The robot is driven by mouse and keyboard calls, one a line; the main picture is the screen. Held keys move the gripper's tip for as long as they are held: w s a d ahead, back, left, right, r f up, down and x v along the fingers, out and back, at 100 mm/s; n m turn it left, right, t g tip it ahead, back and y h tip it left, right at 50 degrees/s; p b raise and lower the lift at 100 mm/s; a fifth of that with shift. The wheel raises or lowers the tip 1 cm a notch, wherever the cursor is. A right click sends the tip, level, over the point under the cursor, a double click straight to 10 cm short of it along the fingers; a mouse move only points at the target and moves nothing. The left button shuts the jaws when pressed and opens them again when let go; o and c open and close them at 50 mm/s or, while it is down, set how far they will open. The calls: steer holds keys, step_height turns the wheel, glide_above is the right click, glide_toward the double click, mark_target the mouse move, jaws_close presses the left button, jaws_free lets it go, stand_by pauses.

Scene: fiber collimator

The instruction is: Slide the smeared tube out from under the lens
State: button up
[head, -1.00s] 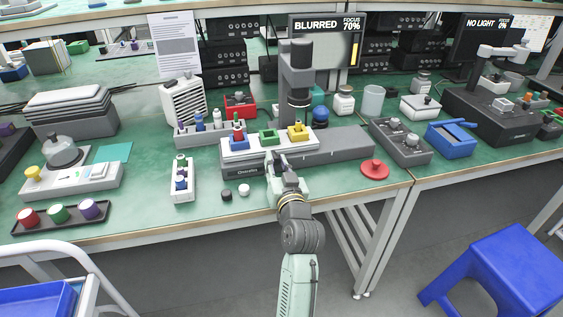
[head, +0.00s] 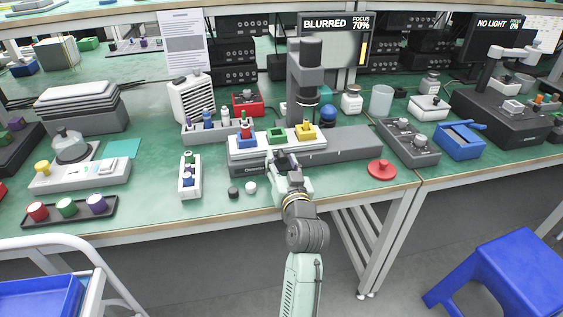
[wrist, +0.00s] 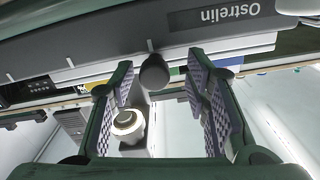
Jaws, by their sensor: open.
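The lens column (head: 306,75) stands over the stage, its dark lens barrel pointing down. A white carriage (head: 262,153) in front of it bears a blue holder (head: 247,141) with a red-topped piece, a green holder (head: 277,136) and a yellow holder (head: 306,131). The yellow holder is nearest the lens. I cannot tell which holds the smeared tube. My gripper (head: 283,160) is at the carriage's front. In the wrist view my open gripper (wrist: 160,66) has its fingers on either side of a dark round knob (wrist: 154,73); I see no clear contact.
The grey stage (head: 350,146) extends right, with free room on top. A red disc (head: 381,169) lies front right. A black cap (head: 233,192) and a white cap (head: 251,188) lie front left, near a white tube rack (head: 190,176). A monitor (head: 335,40) reads BLURRED, FOCUS 70%.

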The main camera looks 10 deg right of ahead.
steer(key=s, duration=1.2)
steer(key=shift+d, duration=0.15)
